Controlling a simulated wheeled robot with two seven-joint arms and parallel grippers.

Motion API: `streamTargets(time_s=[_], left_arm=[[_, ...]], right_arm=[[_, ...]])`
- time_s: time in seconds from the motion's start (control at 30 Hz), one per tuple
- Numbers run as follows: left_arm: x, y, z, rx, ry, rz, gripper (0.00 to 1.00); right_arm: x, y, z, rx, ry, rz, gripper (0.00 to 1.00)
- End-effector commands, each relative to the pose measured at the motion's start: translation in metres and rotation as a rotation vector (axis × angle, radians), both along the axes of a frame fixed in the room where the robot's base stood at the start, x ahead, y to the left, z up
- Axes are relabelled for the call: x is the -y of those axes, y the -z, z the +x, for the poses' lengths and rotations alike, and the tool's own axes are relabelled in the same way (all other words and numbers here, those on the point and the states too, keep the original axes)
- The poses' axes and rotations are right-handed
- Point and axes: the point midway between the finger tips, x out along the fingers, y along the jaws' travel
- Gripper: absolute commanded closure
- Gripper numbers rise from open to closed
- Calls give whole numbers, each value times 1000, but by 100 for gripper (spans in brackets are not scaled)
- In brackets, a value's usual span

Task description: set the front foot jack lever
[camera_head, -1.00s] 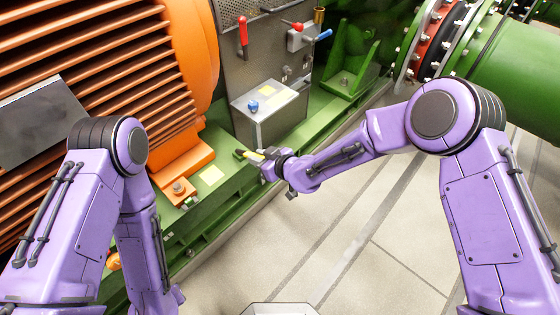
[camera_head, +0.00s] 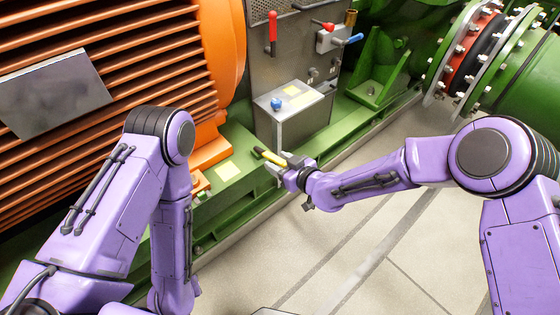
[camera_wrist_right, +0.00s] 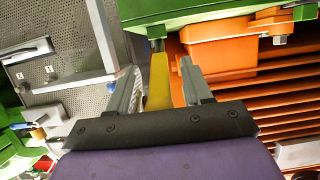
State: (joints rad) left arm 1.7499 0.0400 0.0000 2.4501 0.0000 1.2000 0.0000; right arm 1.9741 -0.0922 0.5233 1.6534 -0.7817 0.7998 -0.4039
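A yellow lever (camera_head: 271,157) with a dark end sticks out beside the green base frame, below the grey box. In the right wrist view the yellow lever (camera_wrist_right: 158,82) lies between the two grey fingers. My right gripper (camera_head: 283,165) is open around it; a gap shows between the lever and each finger (camera_wrist_right: 160,68). I cannot tell whether either finger touches it. The gripper partly hides the lever's near end. My left arm is bent at the left of the head view, and its gripper is out of the picture.
A grey box (camera_head: 291,98) with a blue knob stands behind the lever, under a panel (camera_head: 292,52) with red and blue handles. The orange finned motor (camera_head: 120,60) fills the left. A green base frame (camera_head: 262,203) runs along the floor. The pale floor (camera_head: 340,255) at front is clear.

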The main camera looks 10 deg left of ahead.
Motion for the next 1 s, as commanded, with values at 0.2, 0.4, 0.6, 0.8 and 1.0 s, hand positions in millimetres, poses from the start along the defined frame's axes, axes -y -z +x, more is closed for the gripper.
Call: streamTargets(time_s=[0.2, 0.4, 0.6, 0.8, 1.0], left_arm=[[0, 0, 0, 0, 0, 0, 50], [0, -4, 0, 0, 0, 0, 50], [0, -8, 0, 0, 0, 0, 50], [0, -9, 0, 0, 0, 0, 50], [0, -9, 0, 0, 0, 0, 50]], right_arm=[[0, -2, 1, 4, 2, 2, 51], [19, -12, -12, 4, 3, 0, 51], [55, -28, -41, 3, 3, 1, 51], [76, -36, -58, 3, 2, 1, 51], [79, -36, -60, 2, 2, 1, 51]])
